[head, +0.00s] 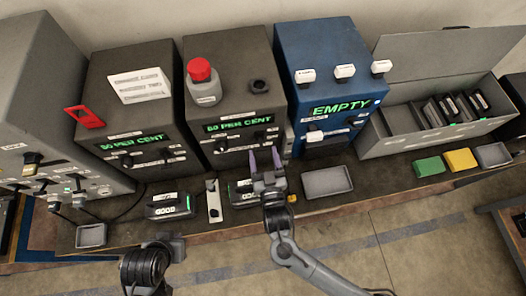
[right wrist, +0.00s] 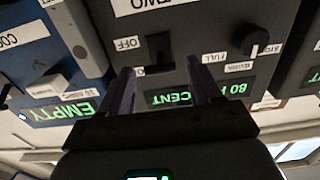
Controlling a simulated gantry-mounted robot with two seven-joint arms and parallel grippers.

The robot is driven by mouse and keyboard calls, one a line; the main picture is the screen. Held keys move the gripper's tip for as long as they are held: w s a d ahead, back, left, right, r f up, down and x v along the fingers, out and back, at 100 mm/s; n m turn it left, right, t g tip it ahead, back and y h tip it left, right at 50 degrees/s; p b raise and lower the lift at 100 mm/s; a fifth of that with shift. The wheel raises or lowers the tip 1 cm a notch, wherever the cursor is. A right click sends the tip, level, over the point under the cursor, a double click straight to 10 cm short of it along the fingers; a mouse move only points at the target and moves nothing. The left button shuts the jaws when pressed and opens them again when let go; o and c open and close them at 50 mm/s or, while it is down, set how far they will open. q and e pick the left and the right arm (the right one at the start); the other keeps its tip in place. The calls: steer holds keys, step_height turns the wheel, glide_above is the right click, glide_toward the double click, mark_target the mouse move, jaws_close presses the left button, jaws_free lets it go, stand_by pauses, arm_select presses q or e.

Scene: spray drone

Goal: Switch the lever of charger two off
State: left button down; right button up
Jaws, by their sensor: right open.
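Charger two (head: 228,80) is a dark box in the middle of the head view with a green per-cent display (head: 238,125). Its label reads TWO in the right wrist view. Its black lever (right wrist: 159,53) is beside an OFF label (right wrist: 127,43) and shows between my right fingers in that view. My right gripper (head: 265,160) is open and empty, its purple fingertips pointing at the lower right of the charger's front. Whether it touches the lever is unclear. My left arm's dark end (head: 147,265) is low in the head view; its fingers cannot be made out.
Another dark charger (head: 125,95) stands to the left and a blue EMPTY box (head: 322,55) to the right. A black knob (right wrist: 250,40) is near the lever. Battery packs (head: 170,206) and a grey tray (head: 327,182) lie in front. An open grey case (head: 390,130) is farther right.

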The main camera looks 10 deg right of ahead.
steer(key=shift+w, duration=0.6)
steer(key=shift+c, duration=0.3)
steer(key=c, duration=1)
steer(key=f+t+b, duration=0.1)
steer(key=b, duration=0.1)
steer(key=shift+f+b, duration=0.1)
steer(key=shift+b, duration=0.25)
steer(key=shift+r, duration=0.2)
steer(key=o, duration=1.1)
steer(key=shift+c, duration=0.2)
